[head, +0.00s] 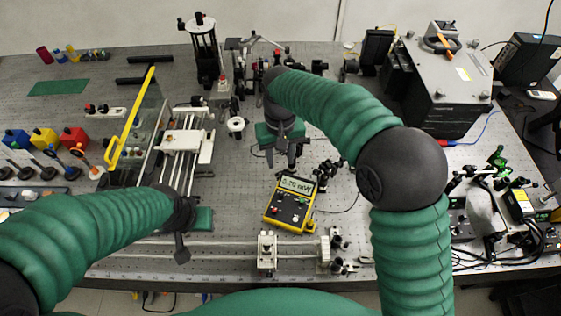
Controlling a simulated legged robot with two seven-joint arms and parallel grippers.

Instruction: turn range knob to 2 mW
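A yellow handheld power meter (268,213) with a dark face lies on the bench, right of centre and tilted a little. Its pale display (295,186) shows a reading ending in mW; the digits are too small to read surely. Small controls sit on the face below the display, but I cannot make out the range knob's pointer or setting. My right gripper (290,158) hangs above and behind the meter, apart from it. My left gripper (182,255) is left of the meter, low near the front rail. The finger gaps of both grippers are too small to judge.
White rail mounts (267,252) stand just in front of the meter, and small black posts (326,172) stand close on its right. A white rod stage (185,143) is to the left. A large grey box (440,85) stands at the back right. A cable runs right of the meter.

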